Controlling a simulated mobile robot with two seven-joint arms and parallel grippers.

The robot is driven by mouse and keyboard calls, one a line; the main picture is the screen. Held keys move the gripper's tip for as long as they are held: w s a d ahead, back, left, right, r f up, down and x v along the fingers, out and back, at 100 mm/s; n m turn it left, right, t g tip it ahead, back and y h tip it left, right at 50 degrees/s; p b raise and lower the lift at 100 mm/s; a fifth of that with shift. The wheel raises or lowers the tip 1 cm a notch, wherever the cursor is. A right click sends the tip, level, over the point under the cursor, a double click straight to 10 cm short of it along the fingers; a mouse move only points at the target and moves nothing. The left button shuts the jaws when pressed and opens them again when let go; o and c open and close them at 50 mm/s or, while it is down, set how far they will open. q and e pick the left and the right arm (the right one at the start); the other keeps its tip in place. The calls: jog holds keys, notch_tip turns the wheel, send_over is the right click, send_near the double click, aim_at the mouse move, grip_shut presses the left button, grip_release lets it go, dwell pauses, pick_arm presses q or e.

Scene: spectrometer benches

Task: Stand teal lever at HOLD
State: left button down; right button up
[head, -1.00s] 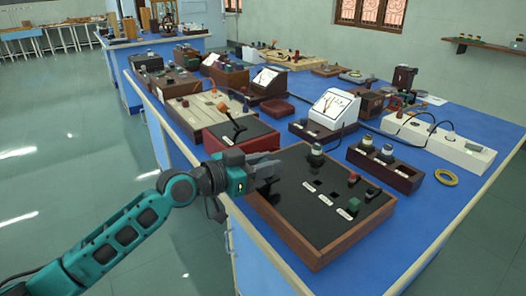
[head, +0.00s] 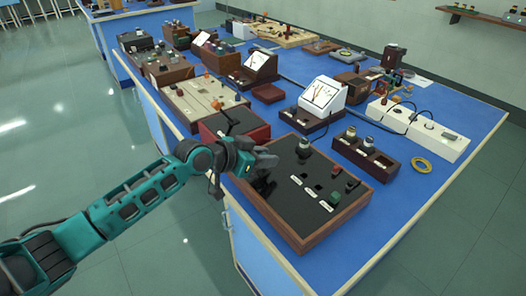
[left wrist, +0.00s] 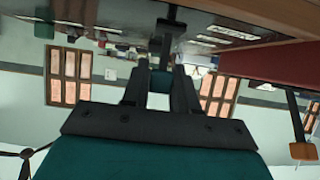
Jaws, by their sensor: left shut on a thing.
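My left gripper (head: 266,161) is over the left edge of a black-topped panel in a brown wooden frame (head: 310,231). In the left wrist view the gripper (left wrist: 160,90) is shut on the teal lever (left wrist: 160,82). Its teal end shows between the fingers, and a dark stem (left wrist: 166,42) runs from it to the panel face. In the head view the fingers hide the lever. White labels, including one (head: 326,207), lie on the panel, too small to read, so I cannot tell which position the lever is at. My right gripper is not in view.
A red box with an orange-tipped lever (head: 228,118) stands just behind my left gripper. A white meter (head: 322,95), a brown box with knobs (head: 366,158) and a yellow ring (head: 421,165) are farther back and right on the blue bench (head: 400,190).

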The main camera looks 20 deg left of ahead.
pick_arm(q)
jog(key=c, duration=1)
grip_release()
jog(key=shift+o, duration=0.2)
jog(key=v, duration=1.3)
jog(key=shift+p, duration=0.35)
jog(key=s+d+f+n+y, duration=0.2)
jog(key=s+f, duration=0.6)
jog(key=f, duration=0.3)
jog(key=s+d+f+n+t+y, duration=0.1)
jog(key=s+f+n+y, duration=0.2)
jog(key=s+f, duration=0.5)
notch_tip(320, 180, down, 3)
jog(key=shift+s+d+r+y, duration=0.1)
jog(key=shift+s+d+y, duration=0.2)
jog(key=shift+s+d, duration=0.05)
